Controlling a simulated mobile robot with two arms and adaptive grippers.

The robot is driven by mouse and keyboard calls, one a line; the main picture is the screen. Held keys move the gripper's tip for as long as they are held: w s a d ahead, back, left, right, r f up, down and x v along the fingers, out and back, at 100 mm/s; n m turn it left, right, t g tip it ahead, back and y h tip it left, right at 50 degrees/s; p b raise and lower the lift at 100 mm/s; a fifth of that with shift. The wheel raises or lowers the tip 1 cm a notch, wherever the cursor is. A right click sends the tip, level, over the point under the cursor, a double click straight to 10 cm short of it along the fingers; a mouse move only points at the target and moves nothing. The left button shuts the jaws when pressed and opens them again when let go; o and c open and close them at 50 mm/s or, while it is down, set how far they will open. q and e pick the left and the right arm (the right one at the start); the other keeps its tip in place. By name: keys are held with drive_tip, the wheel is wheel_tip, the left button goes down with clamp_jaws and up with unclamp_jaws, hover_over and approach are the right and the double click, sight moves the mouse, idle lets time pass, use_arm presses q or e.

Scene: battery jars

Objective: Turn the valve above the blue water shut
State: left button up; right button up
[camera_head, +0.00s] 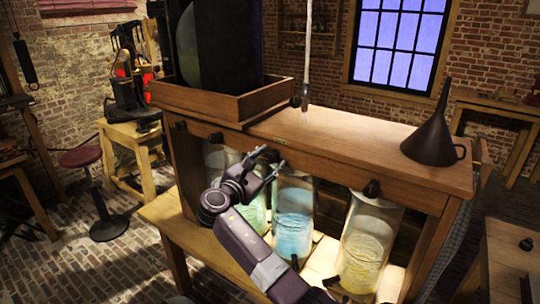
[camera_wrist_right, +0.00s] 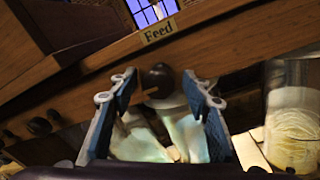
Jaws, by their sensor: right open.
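In the head view the jar of blue water (camera_head: 293,218) stands under the wooden bench beam, between the greenish jar (camera_head: 254,205) and the yellowish jar (camera_head: 369,240). My right gripper (camera_head: 273,158) is in front of the beam, above and a little left of the blue jar. In the right wrist view the gripper (camera_wrist_right: 160,86) is open, its two blue-padded fingers to either side of a dark round valve knob (camera_wrist_right: 158,77). A gap shows between the knob and each finger. The knob sits below a "Feed" label (camera_wrist_right: 158,31). My left gripper is out of view.
Other dark knobs sit along the beam: one above the yellowish jar (camera_head: 372,189), two to the left (camera_head: 216,138). A dark funnel (camera_head: 434,139) stands on the bench top (camera_head: 350,140). A wooden tray (camera_head: 225,105) is at its left end.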

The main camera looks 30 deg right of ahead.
drive_tip(key=shift+w, duration=0.1)
drive_tip(key=shift+c, duration=0.6)
drive_tip(key=c, duration=1)
drive_tip(key=shift+f+m+b, duration=0.2)
drive_tip(key=shift+m+b, duration=0.3)
drive_tip(key=shift+b, duration=0.3)
drive_tip(key=shift+c, duration=0.2)
drive_tip(key=m+b, duration=0.7)
drive_tip(key=b, duration=0.2)
drive_tip(key=m+h+b, duration=0.1)
drive_tip(key=m+b, duration=0.7)
drive_tip(key=b, duration=0.2)
drive_tip(key=shift+w+g, duration=0.1)
drive_tip(key=shift+g, duration=0.3)
drive_tip(key=shift+r+m+b, duration=0.15)
drive_tip(key=shift+m+b, duration=1.2)
drive_tip(key=shift+m, duration=0.05)
drive_tip(key=o, duration=1.2)
drive_tip(key=shift+r+h, duration=0.1)
drive_tip(key=shift+h, duration=0.2)
drive_tip(key=shift+c, duration=0.2)
